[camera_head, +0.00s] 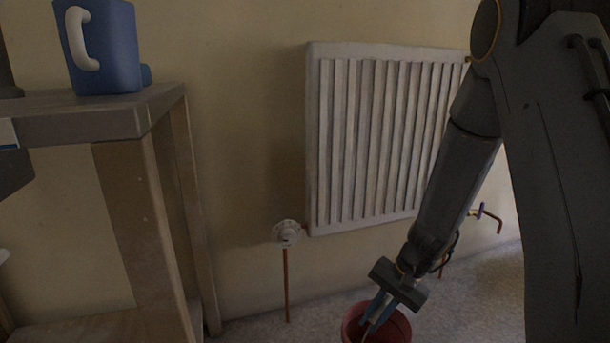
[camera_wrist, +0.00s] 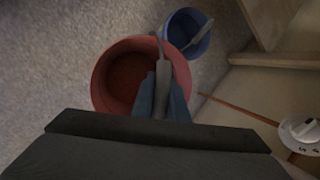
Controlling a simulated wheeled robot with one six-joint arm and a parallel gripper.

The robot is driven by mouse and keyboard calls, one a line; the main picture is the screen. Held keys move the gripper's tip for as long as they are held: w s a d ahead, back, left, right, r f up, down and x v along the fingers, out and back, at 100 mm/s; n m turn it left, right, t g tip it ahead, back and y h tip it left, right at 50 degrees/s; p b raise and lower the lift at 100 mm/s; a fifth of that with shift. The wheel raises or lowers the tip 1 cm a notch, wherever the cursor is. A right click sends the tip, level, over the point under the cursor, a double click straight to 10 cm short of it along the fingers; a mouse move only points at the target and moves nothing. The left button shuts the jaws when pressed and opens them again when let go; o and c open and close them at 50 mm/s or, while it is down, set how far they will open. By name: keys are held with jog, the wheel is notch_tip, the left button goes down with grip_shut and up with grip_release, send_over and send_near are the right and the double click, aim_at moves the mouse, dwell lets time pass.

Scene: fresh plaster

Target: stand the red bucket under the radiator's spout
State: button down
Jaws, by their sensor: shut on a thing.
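The red bucket (camera_head: 351,322) is at the bottom of the head view, below my gripper (camera_head: 376,308). In the wrist view the red bucket (camera_wrist: 108,75) is seen from above, open and with no contents that I can make out. My gripper (camera_wrist: 162,95) is shut on its grey handle. I cannot tell whether the bucket touches the floor. The white radiator (camera_head: 380,135) hangs on the wall behind my arm.
A blue bucket (camera_wrist: 183,38) with a grey handle stands close beside the red one. A white valve (camera_head: 287,232) on a copper pipe (camera_head: 287,285) is at the radiator's lower left. A wooden bench (camera_head: 85,118) at left carries a blue jug (camera_head: 112,50). Floor shows below the spout.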

jog(key=s+d+r+n+g+h+p, duration=0.1)
jog(key=s+d+r+n+g+p, duration=0.15)
jog(key=s+r+n, duration=0.7)
jog(key=s+r+m+p, duration=0.1)
jog(key=r+p, duration=1.1)
jog(key=p, duration=0.7)
jog(key=s+r+m+p, duration=0.1)
jog(key=s+r+p, duration=0.1)
jog(key=r+p, duration=1)
jog(key=p, duration=0.6)
jog(key=shift+s+d+r+m+p, duration=0.15)
jog(key=shift+s+d+m+p, duration=0.1)
jog(key=shift+s+m+p, duration=0.1)
jog(key=shift+g, duration=0.25)
